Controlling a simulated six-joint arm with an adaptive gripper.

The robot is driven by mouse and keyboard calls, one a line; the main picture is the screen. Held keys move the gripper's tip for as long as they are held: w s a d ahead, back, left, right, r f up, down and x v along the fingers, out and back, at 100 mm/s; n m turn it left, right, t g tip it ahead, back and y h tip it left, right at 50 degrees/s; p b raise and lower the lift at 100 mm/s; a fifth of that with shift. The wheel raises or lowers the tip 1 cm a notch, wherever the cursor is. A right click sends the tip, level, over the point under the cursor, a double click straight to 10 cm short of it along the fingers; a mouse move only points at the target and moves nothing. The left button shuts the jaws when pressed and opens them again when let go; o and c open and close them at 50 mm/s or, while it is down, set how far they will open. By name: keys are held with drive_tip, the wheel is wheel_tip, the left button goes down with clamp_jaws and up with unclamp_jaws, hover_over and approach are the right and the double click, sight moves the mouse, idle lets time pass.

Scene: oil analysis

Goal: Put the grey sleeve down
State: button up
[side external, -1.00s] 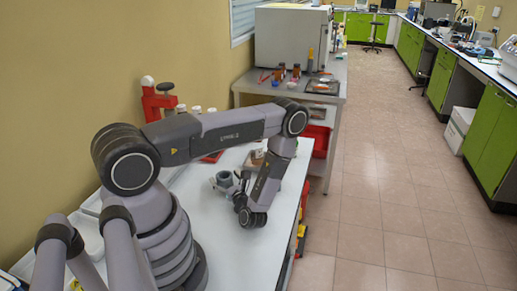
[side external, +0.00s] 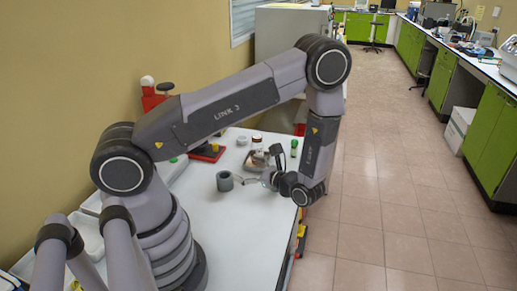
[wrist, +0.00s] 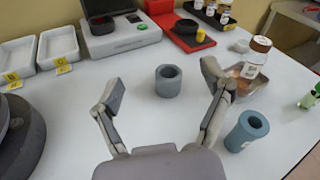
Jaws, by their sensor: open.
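The grey sleeve (side external: 224,181) stands upright on the white table in the side view. In the wrist view the grey sleeve (wrist: 168,88) shows its open top and lies ahead of my fingertips, between their lines. My gripper (wrist: 163,76) is open and empty, with its two fingers spread wide. In the side view my gripper (side external: 247,181) is low over the table, just right of the sleeve and apart from it. A blue-grey hollow cylinder (wrist: 246,131) stands to the right of my right finger.
A brown-capped jar (wrist: 256,58) stands in a metal tray beyond my right finger. A red stand (wrist: 182,30), a scale (wrist: 125,42) and white trays (wrist: 58,46) line the back. A green-topped vial (wrist: 306,101) is at far right. The table around the sleeve is clear.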

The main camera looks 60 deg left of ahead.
drive_tip(key=s+d+r+n+t+h, duration=0.3)
drive_tip(key=s+r+h, duration=0.1)
drive_tip(key=r, duration=0.5)
drive_tip(key=s+d+r+n+t+h, duration=0.4)
drive_tip(key=r+h, duration=0.2)
drive_tip(key=r, duration=0.3)
drive_tip(key=s+d+r+n+t+h, duration=0.3)
drive_tip(key=s+d+r+n+h, duration=0.1)
drive_tip(key=r, duration=0.6)
drive_tip(key=shift+s+d+t+h, duration=0.2)
drive_tip(key=shift+t+h, duration=0.1)
drive_tip(key=shift+h, duration=0.3)
